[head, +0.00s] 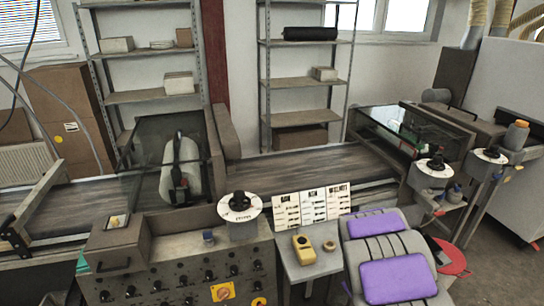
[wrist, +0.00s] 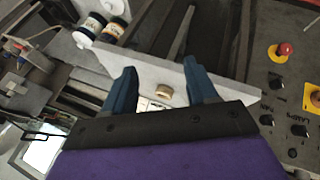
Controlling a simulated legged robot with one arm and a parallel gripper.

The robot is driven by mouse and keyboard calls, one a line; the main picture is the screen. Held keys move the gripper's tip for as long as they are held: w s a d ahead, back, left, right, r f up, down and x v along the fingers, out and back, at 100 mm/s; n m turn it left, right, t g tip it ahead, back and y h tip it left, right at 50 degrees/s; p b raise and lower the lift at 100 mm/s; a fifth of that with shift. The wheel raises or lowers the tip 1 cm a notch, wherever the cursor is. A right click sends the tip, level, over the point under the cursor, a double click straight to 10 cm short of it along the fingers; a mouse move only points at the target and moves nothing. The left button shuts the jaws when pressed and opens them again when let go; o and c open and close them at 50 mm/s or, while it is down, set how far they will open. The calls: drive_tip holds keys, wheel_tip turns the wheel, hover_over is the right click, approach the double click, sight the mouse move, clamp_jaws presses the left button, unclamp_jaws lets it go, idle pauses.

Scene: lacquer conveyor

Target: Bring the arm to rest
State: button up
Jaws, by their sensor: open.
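My gripper (wrist: 160,67) shows in the wrist view with its two dark blue fingers spread apart and nothing held between them. Its black mount and purple body fill the bottom of that view. A small tan ring, like a tape roll (wrist: 164,91), shows between the fingers on a light grey surface; contact is not visible. In the head view, the tape roll (head: 330,246) lies beside a yellow handheld device (head: 303,247) on a small grey table (head: 318,262). The gripper's fingers cannot be made out in the head view.
A knobbed control panel (head: 190,265) stands left of the small table; a red stop button (wrist: 283,50) shows in the wrist view. The conveyor belt (head: 310,166) runs behind, with glass covers and metal shelves (head: 300,85). Jars (wrist: 95,25) stand near the wrist view's top.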

drive_tip(key=s+r+m+g, duration=0.2)
drive_tip(key=s+r+m, duration=0.1)
drive_tip(key=s+r, duration=0.55)
drive_tip(key=s+a+r+m+g, duration=0.1)
drive_tip(key=s+a+r, duration=0.3)
drive_tip(key=s, duration=0.6)
drive_tip(key=s+a+r+m+g+y, duration=0.1)
drive_tip(key=s+a+r+g, duration=0.2)
drive_tip(key=s, duration=0.8)
drive_tip(key=s+a+r+m+g+y, duration=0.1)
drive_tip(key=s+a+r+g, duration=0.1)
drive_tip(key=s+a+r, duration=0.4)
drive_tip(key=s+r, duration=0.3)
drive_tip(key=s, duration=0.1)
drive_tip(key=shift+s+a, duration=0.15)
